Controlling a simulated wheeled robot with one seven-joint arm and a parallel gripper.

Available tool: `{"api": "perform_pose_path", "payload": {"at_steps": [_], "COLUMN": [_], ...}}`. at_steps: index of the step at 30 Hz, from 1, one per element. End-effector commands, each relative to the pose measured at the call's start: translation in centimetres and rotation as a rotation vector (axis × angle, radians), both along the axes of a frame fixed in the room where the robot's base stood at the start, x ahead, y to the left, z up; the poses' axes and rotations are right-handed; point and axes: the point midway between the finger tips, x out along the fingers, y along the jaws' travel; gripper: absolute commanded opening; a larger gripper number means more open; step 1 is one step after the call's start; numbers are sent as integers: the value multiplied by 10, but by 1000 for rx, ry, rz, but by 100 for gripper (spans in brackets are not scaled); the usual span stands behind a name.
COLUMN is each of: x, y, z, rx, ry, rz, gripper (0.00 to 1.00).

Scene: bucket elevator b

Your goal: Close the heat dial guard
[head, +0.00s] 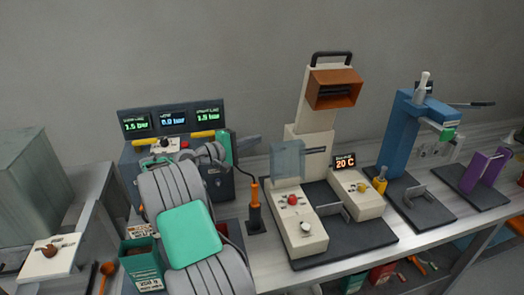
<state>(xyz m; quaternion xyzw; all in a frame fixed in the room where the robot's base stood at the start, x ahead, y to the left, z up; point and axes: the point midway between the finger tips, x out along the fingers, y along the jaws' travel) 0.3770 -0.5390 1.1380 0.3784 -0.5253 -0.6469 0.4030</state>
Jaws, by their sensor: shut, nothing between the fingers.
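A clear bluish guard plate (287,160) stands raised over the back of the left cream control block (312,243). I take it for the heat dial guard, and it is open. A red knob (292,199) sits below it on the block, and a pale dial (305,227) is nearer the front. I cannot tell which one is the heat dial. My arm hides part of the bench and the display panel's front.
An orange-handled tool (254,197) stands in a dark holder between my arm and the cream machine. The cream column with an orange head (334,88) rises behind the guard. A 20 C display (345,162) and a blue press (402,125) are to the right.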

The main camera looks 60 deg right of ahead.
Motion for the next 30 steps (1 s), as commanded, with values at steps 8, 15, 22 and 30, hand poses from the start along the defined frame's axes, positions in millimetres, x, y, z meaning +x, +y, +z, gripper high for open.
{"api": "perform_pose_path", "payload": {"at_steps": [8, 15, 22, 30], "x": [7, 3, -16, -31], "y": [5, -4, -45, -84], "z": [-50, -54, -56, -60], "rx": [0, -1, 1, 0], "ry": [-2, -2, -1, -2], "rz": [14, 11, 7, 10], "gripper": [0, 0, 0, 0]}}
